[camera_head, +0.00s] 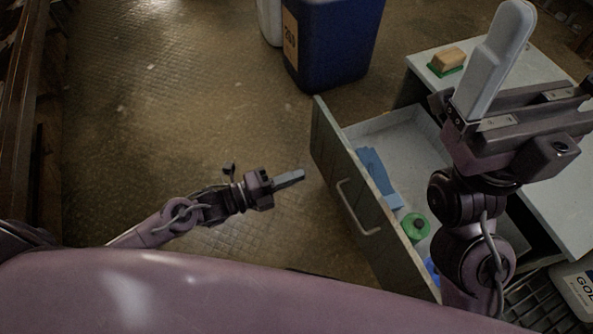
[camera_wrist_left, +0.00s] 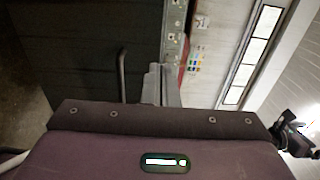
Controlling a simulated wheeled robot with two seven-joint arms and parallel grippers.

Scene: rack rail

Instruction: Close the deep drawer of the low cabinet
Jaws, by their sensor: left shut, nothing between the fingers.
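The low cabinet (camera_head: 553,207) stands at the right in the head view. Its deep drawer (camera_head: 326,148) is pulled out to the left, with a grey-green front and a pale bar handle (camera_head: 352,210). My left gripper (camera_head: 290,179) is shut and empty, left of the drawer front and apart from it. Its fingers show in the left wrist view (camera_wrist_left: 164,84), before a dark panel with a dark bar; I cannot tell for sure whether this is the drawer front. My right gripper (camera_head: 492,62) is raised above the cabinet, hiding part of it; its jaw opening is unclear.
In the drawer lie a blue cloth or glove (camera_head: 377,173), a green round item (camera_head: 415,227) and a partly hidden blue item. A sponge-like block (camera_head: 448,59) sits on the cabinet top. A blue bin (camera_head: 330,45) stands behind the drawer. The floor at left is clear.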

